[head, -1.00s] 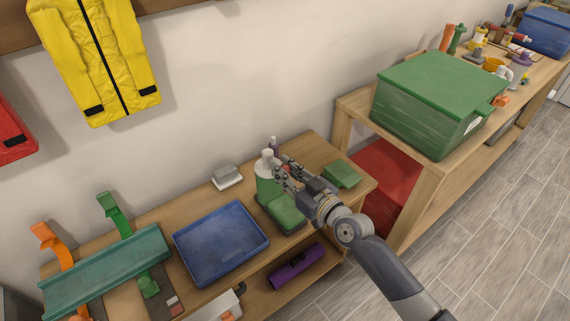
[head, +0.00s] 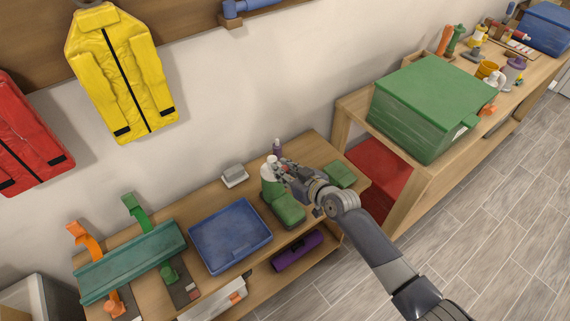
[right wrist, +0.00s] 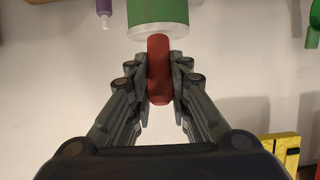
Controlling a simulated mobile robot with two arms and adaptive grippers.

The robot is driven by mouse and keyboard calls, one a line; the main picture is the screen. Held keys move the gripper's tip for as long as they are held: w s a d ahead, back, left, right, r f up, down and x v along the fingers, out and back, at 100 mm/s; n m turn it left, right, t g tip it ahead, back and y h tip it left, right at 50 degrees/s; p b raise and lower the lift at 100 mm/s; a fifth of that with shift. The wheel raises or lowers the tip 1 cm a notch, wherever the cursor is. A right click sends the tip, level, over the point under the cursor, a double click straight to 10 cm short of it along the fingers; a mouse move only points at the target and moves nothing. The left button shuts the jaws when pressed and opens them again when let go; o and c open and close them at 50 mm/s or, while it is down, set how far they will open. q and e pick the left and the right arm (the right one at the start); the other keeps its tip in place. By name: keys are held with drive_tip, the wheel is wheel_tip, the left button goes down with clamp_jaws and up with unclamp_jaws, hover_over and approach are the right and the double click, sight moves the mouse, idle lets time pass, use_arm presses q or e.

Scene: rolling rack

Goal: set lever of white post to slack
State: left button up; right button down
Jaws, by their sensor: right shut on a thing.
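A bottle-like thing with a green body and a white top (head: 267,178) stands on the wooden bench by the wall. It also shows upside down in the right wrist view (right wrist: 157,15). My right gripper (head: 281,170) is beside its top in the head view. In the right wrist view my right gripper (right wrist: 160,80) is shut on a red bar-shaped piece (right wrist: 159,70). The red piece overlaps the white end; I cannot tell whether it is fixed to it. No post plainly white all over shows. My left gripper is not in view.
A small purple bottle (head: 277,148) stands behind. A large green box (head: 432,90) stands on a higher table to the right.

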drive_tip(key=shift+f, duration=0.1)
idle(0.3)
drive_tip(key=c, duration=1.5)
unclamp_jaws()
drive_tip(key=shift+o, duration=0.2)
drive_tip(key=shift+s, duration=0.1)
drive_tip(key=v, duration=1.2)
